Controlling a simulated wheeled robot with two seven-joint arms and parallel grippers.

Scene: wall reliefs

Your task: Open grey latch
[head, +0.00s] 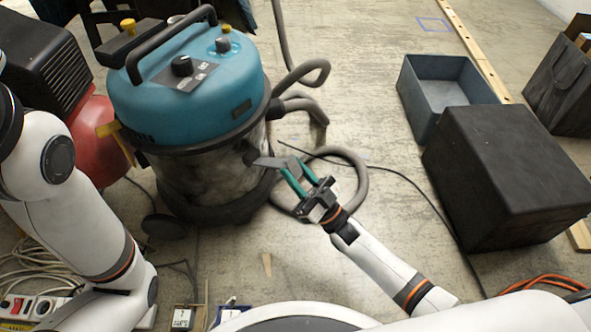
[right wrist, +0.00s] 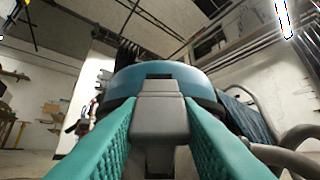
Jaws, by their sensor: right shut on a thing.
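The grey latch (head: 266,162) is on the right-hand side of the vacuum cleaner (head: 190,85), which has a teal lid and a dark, cloudy drum. It sticks out from the drum toward my right gripper (head: 296,172). The gripper's green fingers are shut on the latch. In the right wrist view the latch (right wrist: 160,108) stands between the two green fingers (right wrist: 160,135), with the teal lid (right wrist: 160,75) behind it. My left arm comes in at the left, but its gripper is out of view.
A grey hose (head: 362,190) curls on the floor beside the vacuum. A black box (head: 505,175) and an open blue-grey bin (head: 445,82) stand to the right. A red and black machine (head: 95,130) is at the left. A thin black cable crosses the floor.

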